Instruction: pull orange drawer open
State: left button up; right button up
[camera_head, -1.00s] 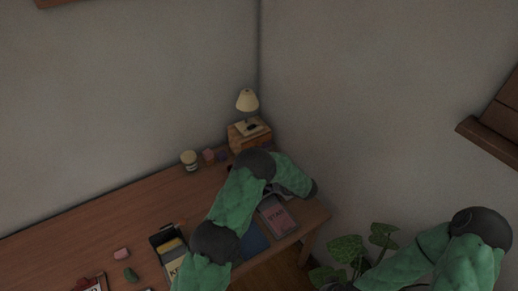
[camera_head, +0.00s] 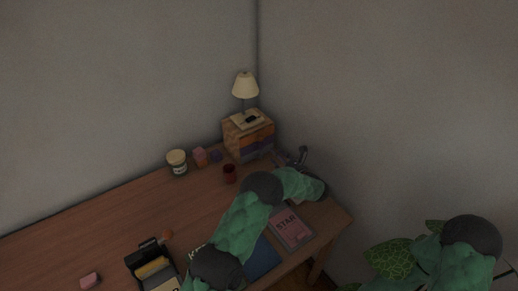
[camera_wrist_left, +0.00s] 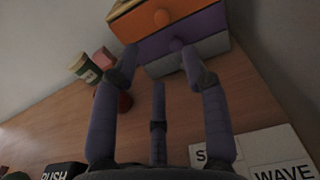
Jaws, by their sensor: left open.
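A small wooden drawer unit (camera_head: 234,139) stands at the back of the desk by the wall corner. In the left wrist view its orange drawer (camera_wrist_left: 136,24) is on top, with a round orange knob (camera_wrist_left: 161,17). The purple drawer (camera_wrist_left: 205,27) is below it, with a purple knob (camera_wrist_left: 176,44), and a grey drawer (camera_wrist_left: 212,46) is at the bottom. All three look shut. My left gripper (camera_wrist_left: 160,68) is open and empty, its fingers spread in front of the unit and below the orange knob; it also shows in the head view (camera_head: 296,157). My right gripper is not visible.
A lamp (camera_head: 245,86) stands on the unit. A jar (camera_head: 177,162), a pink block (camera_head: 200,156) and a red cup (camera_head: 229,174) are left of it. A pink book (camera_head: 291,229) and a blue one (camera_head: 262,257) lie near the desk's front edge. The desk's left part is mostly clear.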

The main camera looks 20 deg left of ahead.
aim_at(262, 140)
pick_arm(q)
jog(key=shift+w+d+r+b+x, duration=0.1)
jog(key=shift+b+x, duration=0.6)
jog(key=shift+x, duration=1.2)
jog(key=shift+w+d+r+b+x, duration=0.1)
jog(key=shift+b+x, duration=0.65)
jog(key=shift+x, duration=1.2)
jog(key=shift+w+d+r+b+x, duration=0.1)
jog(key=shift+b+x, duration=0.6)
jog(key=shift+x, duration=1.2)
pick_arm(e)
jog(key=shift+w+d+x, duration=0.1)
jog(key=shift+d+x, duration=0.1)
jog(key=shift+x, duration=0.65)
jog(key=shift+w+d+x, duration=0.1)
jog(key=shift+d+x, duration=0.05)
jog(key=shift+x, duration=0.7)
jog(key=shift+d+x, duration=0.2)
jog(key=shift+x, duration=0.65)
pick_arm(q)
jog(key=shift+a+f, duration=0.1)
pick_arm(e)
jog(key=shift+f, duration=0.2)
pick_arm(q)
grip_shut()
jog(key=shift+s, duration=0.1)
